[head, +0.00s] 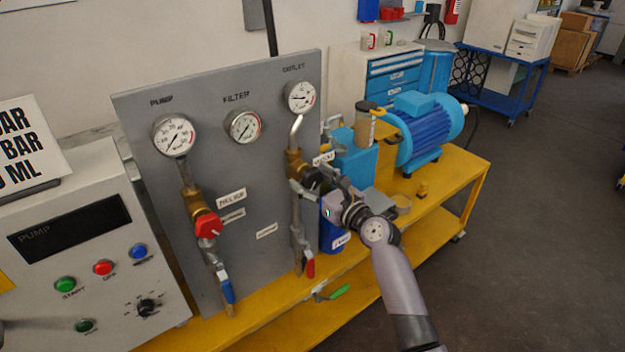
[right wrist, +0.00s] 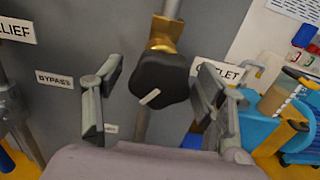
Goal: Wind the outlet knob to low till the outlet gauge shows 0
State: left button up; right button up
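The outlet gauge (head: 299,97) is a round white dial at the panel's upper right; its needle is too small to read surely. Below it, the black lobed outlet knob (right wrist: 160,80) with a white mark sits on a brass valve body (right wrist: 165,36). In the head view my right gripper (head: 315,178) is at this valve and largely hides the knob. In the right wrist view its two fingers stand apart, left and right of the knob, with gaps visible on both sides. My left gripper is not recognisable in view.
The grey panel (head: 255,190) also carries pump (head: 175,135) and filter (head: 243,126) gauges, a red knob (head: 207,226), and blue and red lever handles. A blue motor (head: 425,130) stands on the yellow bench at right. A control box (head: 75,260) stands at left.

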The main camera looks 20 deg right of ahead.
jog(key=c, duration=1)
jog(key=shift+c, duration=0.2)
jog(key=shift+n, duration=0.3)
